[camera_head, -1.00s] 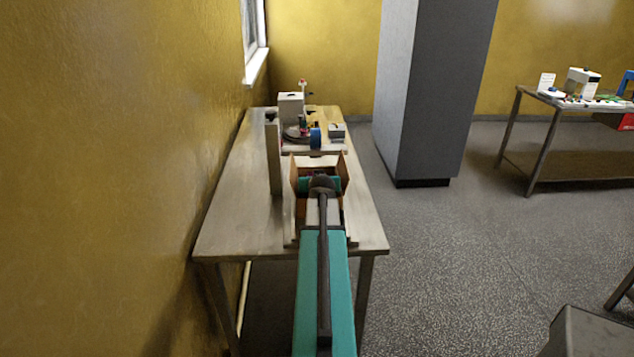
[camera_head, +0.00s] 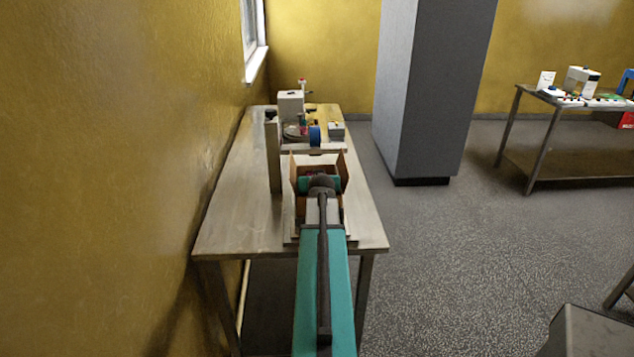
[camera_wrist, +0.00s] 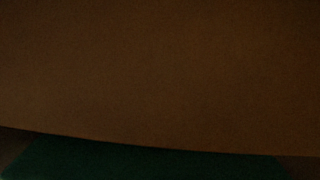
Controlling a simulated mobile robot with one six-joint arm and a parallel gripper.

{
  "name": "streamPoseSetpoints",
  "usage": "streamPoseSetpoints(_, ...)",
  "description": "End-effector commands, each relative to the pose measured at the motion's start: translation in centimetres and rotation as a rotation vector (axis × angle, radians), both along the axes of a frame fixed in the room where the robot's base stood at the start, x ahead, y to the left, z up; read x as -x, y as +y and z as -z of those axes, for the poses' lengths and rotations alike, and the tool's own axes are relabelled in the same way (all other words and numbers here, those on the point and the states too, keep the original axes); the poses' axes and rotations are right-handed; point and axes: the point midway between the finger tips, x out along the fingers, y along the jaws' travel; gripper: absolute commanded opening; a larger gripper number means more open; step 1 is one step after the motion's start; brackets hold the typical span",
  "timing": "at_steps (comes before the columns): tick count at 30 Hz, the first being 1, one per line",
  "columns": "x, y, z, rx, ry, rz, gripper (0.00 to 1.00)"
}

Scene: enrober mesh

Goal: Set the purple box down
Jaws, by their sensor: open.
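I cannot make out the purple box for certain in either view. An open brown carton (camera_head: 341,172) with raised flaps stands on the near table. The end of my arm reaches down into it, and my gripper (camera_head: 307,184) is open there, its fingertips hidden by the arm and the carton. A small dark reddish patch shows inside the carton beyond my wrist, too small to identify. The wrist view is dark: a brown surface, likely the carton's wall (camera_wrist: 160,75), fills most of it, with a dark green strip along the bottom.
The metal table (camera_head: 235,225) runs along the yellow wall. Behind the carton stand a white device (camera_head: 290,105), a blue roll (camera_head: 315,136) and a small grey box (camera_head: 337,130). An upright post (camera_head: 273,158) rises left of the carton. A grey cabinet (camera_head: 425,90) stands right of the table.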

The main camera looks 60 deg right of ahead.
Motion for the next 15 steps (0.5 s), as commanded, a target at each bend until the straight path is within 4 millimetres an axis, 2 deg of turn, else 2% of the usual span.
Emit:
streamPoseSetpoints(5, 0.3, 0.4, -0.4, 0.001, -0.001, 0.0, 0.73)
streamPoseSetpoints(15, 1.9, 2.8, -1.8, 0.002, -0.001, 0.0, 0.73)
